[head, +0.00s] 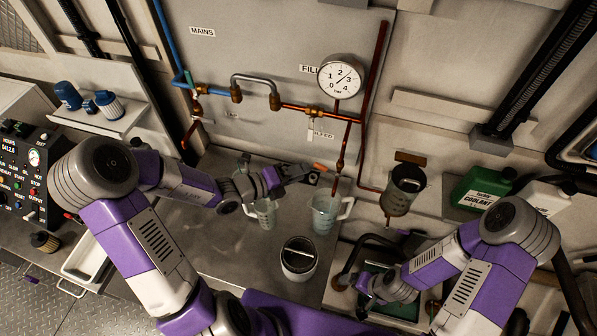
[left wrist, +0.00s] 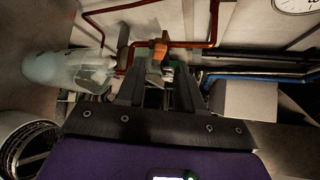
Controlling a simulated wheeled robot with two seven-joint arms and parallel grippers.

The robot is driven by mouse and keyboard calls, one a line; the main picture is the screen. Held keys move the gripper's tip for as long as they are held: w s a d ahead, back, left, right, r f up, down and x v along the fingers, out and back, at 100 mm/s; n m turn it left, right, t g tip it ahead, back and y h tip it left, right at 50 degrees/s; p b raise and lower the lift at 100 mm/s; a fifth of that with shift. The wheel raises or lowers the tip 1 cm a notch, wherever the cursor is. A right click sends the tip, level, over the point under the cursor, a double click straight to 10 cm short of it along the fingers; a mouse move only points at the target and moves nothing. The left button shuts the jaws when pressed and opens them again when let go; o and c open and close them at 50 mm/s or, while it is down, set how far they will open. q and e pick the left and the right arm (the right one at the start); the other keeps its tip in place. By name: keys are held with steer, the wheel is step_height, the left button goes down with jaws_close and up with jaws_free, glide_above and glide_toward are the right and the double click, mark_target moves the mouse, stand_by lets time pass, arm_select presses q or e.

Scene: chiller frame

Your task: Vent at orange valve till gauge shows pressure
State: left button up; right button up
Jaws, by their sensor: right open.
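The orange valve handle (head: 319,167) is beside the vertical copper pipe, above a clear jug (head: 325,214). My left gripper (head: 308,172) is at this handle. In the left wrist view the orange handle (left wrist: 158,50) shows just beyond and between my left fingers (left wrist: 158,88), which stand apart; contact is unclear. The white round gauge (head: 340,76), marked 0 to 4, is on the wall above; its thin needle is too small to read surely. My right gripper (head: 366,298) is open, low at the right by a green-lined bin, partly hidden by its arm.
A second clear jug (head: 263,214) stands left of the first. A dark filter cup (head: 403,190) and a green coolant can (head: 478,188) are at the right. Copper pipes (head: 300,106) cross the wall.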

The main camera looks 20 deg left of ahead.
mark_target(320, 164)
arm_select(q)
steer(key=shift+w+r+m, duration=0.1)
steer(key=shift+w+m, duration=0.2)
steer(key=shift+w, duration=0.15)
steer(key=w+a+r+m+g+h+b, duration=0.1)
steer(key=w+r+m+h+b, duration=0.1)
steer(key=w+m+h+b, duration=0.6)
steer(key=s+d+f+m+g, duration=0.1)
steer(key=d+m+g, duration=0.1)
steer(key=m, duration=0.3)
steer(key=s+d+f+m+g+b, duration=0.1)
steer(key=d+m+g, duration=0.1)
steer(key=m+g, duration=0.2)
steer(key=s+d+f+m+g, duration=0.1)
steer(key=d+m+g, duration=0.1)
steer(key=m+g, duration=0.2)
steer(key=shift+s+f+m, duration=0.15)
steer(key=shift+f+m, duration=0.05)
steer(key=shift+m, duration=0.45)
steer(key=shift+s+f+m, duration=0.1)
steer(key=shift+f+m, duration=0.05)
steer(key=shift+m, duration=0.5)
steer(key=shift+c, duration=0.3)
jaws_close()
